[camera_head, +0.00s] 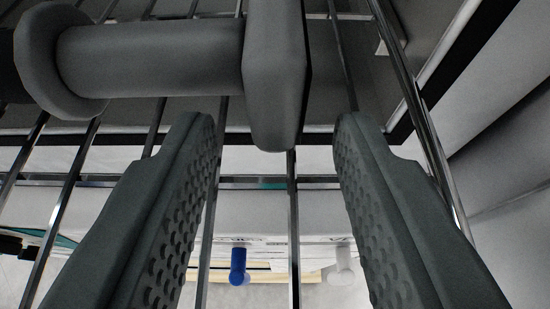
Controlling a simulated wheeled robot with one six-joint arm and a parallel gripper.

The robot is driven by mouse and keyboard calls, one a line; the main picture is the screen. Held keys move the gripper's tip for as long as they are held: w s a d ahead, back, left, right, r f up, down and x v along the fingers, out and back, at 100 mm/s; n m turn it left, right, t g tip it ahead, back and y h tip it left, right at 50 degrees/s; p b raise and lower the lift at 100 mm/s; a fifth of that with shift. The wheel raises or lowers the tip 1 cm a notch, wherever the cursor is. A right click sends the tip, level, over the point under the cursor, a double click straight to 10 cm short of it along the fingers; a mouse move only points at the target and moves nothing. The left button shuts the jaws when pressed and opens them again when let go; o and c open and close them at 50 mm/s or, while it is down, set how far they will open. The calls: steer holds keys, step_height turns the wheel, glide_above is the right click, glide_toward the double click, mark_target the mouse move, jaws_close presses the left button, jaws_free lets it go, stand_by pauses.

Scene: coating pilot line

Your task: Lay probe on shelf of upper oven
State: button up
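The probe (278,75) is dark grey, with a thick cylindrical handle, a round flange at its left end and a flat block at its right end. It lies across the top left of the view, over the wire shelf (293,225) of the oven, and appears to rest on the wires. My gripper (275,125) is open. Its two ridged grey fingers stand on either side of the block's lower end, with clear gaps to both. The probe's far left end is cut off by the frame.
A shiny shelf rail (425,132) runs down the right, beside a pale oven wall (510,150). Below, through the wires, a blue knob (238,266) and a white knob (342,268) show. The wires right of the probe look bare.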

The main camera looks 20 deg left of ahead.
steer(key=shift+s+r, duration=0.1)
steer(key=shift+r, duration=0.1)
steer(key=v, duration=1)
steer(key=shift+s+d+r, duration=0.1)
steer(key=shift+s+r, duration=0.05)
steer(key=shift+s, duration=0.15)
steer(key=shift+s+d+r, duration=0.15)
steer(key=shift+s, duration=0.3)
steer(key=s+d+f+m+t+h, duration=0.1)
steer(key=s+d+f, duration=0.4)
steer(key=s+f, duration=0.3)
steer(key=s+d+f+m+t+h, duration=0.1)
steer(key=s+d+f, duration=0.5)
steer(key=f, duration=0.9)
steer(key=s+d+f+m+t+h, duration=0.1)
steer(key=s+d+f, duration=0.4)
steer(key=s+f, duration=0.7)
steer(key=shift+d+t+h, duration=0.25)
steer(key=shift+t+h, duration=0.15)
steer(key=shift+t, duration=0.3)
steer(key=shift+f, duration=0.1)
